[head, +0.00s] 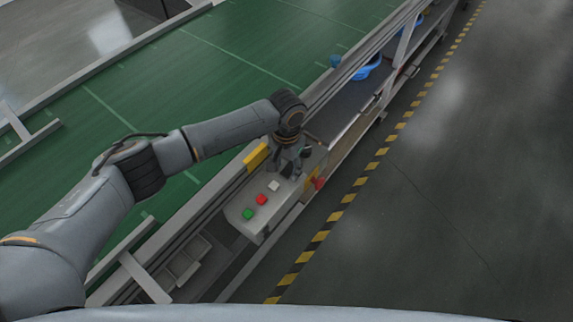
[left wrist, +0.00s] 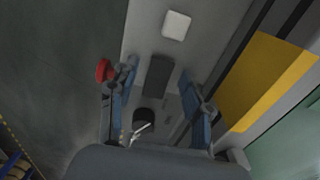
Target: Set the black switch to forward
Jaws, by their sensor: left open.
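The black switch (left wrist: 144,118) shows in the left wrist view as a dark round knob with a thin white mark, on a grey control panel (left wrist: 145,35). It is partly cut off by my gripper's body, and I cannot tell which setting it points to. A dark grey rectangle (left wrist: 158,76) lies on the panel beyond it. My left gripper (left wrist: 159,73) is open, with its blue-grey fingers on either side of the knob and rectangle. I cannot tell whether they touch the panel. In the head view my left gripper (head: 293,162) is over the panel's far end and hides much of it. My right gripper is not in view.
The panel carries white (head: 273,185), red (head: 262,199) and green (head: 248,213) buttons. A red knob (left wrist: 104,70) stands just outside one finger. A yellow block (left wrist: 265,80) is on the other side. A green conveyor (head: 215,75) runs alongside; the floor at right is clear.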

